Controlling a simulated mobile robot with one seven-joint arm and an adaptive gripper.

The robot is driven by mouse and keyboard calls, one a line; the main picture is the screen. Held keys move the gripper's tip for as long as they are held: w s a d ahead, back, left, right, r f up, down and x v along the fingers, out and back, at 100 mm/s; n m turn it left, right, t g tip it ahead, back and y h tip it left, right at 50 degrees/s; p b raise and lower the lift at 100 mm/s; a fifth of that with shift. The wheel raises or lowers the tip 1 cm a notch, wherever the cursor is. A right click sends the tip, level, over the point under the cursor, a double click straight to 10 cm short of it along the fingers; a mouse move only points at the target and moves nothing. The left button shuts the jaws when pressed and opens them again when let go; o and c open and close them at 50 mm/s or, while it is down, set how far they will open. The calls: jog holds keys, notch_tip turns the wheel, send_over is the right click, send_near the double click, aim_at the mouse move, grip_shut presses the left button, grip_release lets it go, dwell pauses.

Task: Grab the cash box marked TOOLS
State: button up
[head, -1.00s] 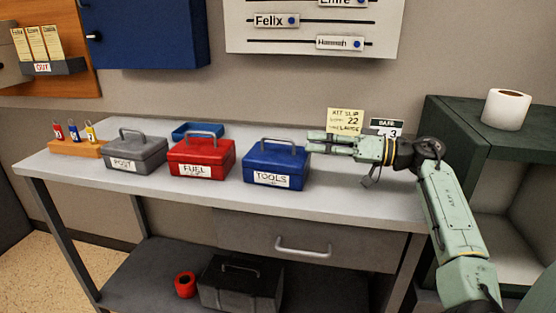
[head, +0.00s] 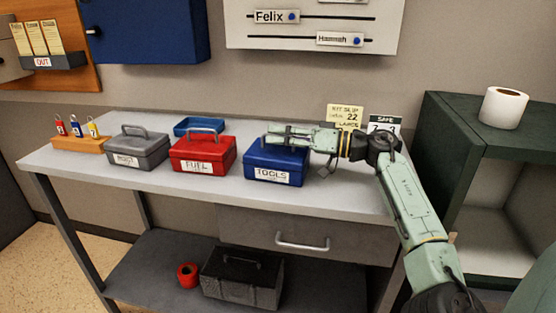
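The blue cash box (head: 276,165) labelled TOOLS stands on the grey desk, rightmost of three cash boxes. My gripper (head: 270,135) reaches in from the right, level, over the box's lid at the handle. Its two fingers show one above the other with a gap between them, so it looks open. The fingers cover most of the handle, and I cannot tell whether they touch it. The box rests flat on the desk.
The red FUEL box (head: 203,156) stands close to the left, then the grey POST box (head: 137,150). A blue tray (head: 199,127) lies behind. A yellow kit slip (head: 345,115) and a SAFE card stand behind my wrist. A green shelf unit (head: 470,130) is at the right.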

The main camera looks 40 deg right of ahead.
grip_shut()
dwell(0.8)
jog(key=shift+r, duration=0.15)
